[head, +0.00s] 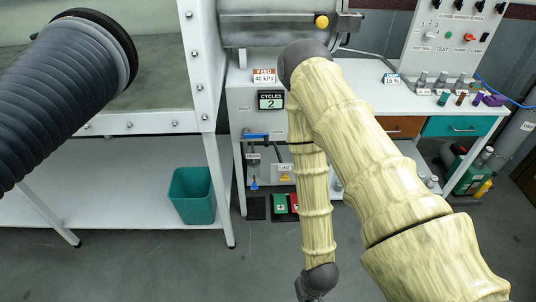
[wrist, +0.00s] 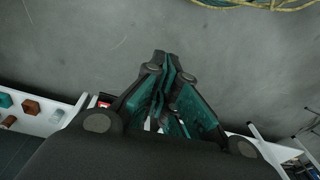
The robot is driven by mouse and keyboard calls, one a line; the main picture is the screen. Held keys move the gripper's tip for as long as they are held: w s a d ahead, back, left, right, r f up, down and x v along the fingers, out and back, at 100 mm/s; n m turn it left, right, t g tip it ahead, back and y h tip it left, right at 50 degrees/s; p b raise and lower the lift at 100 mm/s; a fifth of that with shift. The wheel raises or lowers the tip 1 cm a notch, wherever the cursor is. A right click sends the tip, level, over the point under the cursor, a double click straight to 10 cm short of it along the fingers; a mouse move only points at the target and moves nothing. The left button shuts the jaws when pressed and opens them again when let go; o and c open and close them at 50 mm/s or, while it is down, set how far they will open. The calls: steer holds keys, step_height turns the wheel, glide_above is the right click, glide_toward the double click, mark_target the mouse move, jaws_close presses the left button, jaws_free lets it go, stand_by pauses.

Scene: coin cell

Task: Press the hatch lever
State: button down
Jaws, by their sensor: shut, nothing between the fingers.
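A grey metal cylinder housing (head: 275,28) stands at the top of the head view, with a yellow knob (head: 321,21) at its right end. I cannot tell for certain whether this knob belongs to the hatch lever; no other clear lever shows on the housing. My gripper (wrist: 168,62) is shut and empty in the wrist view, its dark fingers with teal inner faces meeting over bare grey floor. In the head view my arm hangs down in front of the white cabinet, its wrist at the bottom edge. The gripper is low and well apart from the knob.
A glovebox frame with a black ribbed glove sleeve (head: 68,95) is at left, above a teal bin (head: 192,195). A bench with teal drawer (head: 458,126), small vials and a switch panel (head: 458,35) is at right. The floor (head: 130,265) in front is clear.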

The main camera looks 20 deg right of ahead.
steer(key=w+a+f+m+t+y+b, duration=0.1)
steer(key=w+a+f+m+t+b, duration=0.3)
steer(key=w+b, duration=0.55)
steer(key=w+a+f+m+t+y+b, duration=0.15)
steer(key=w+f+m+t+b, duration=0.35)
steer(key=w, duration=0.8)
steer(key=w+a+f+m+t+y+b, duration=0.1)
steer(key=w+a+f+m+t+b, duration=0.25)
steer(key=w+b, duration=0.65)
steer(key=w+d+r+m+t+b, duration=0.1)
steer(key=w+d+m+t+b, duration=0.2)
steer(key=w+m+b, duration=0.4)
steer(key=w+d+r+m+t+b, duration=0.15)
steer(key=w+d+t+b, duration=0.25)
steer(key=w, duration=0.4)
steer(key=w+d+r+m+t+h+b, duration=0.4)
steer(key=d+r+m+t+h+b, duration=0.1)
steer(key=d+m+b, duration=0.5)
steer(key=shift+w+d+m+t+h+b, duration=0.2)
steer(key=shift+m+t+h+b, duration=0.35)
steer(key=shift+m+h+b, duration=0.2)
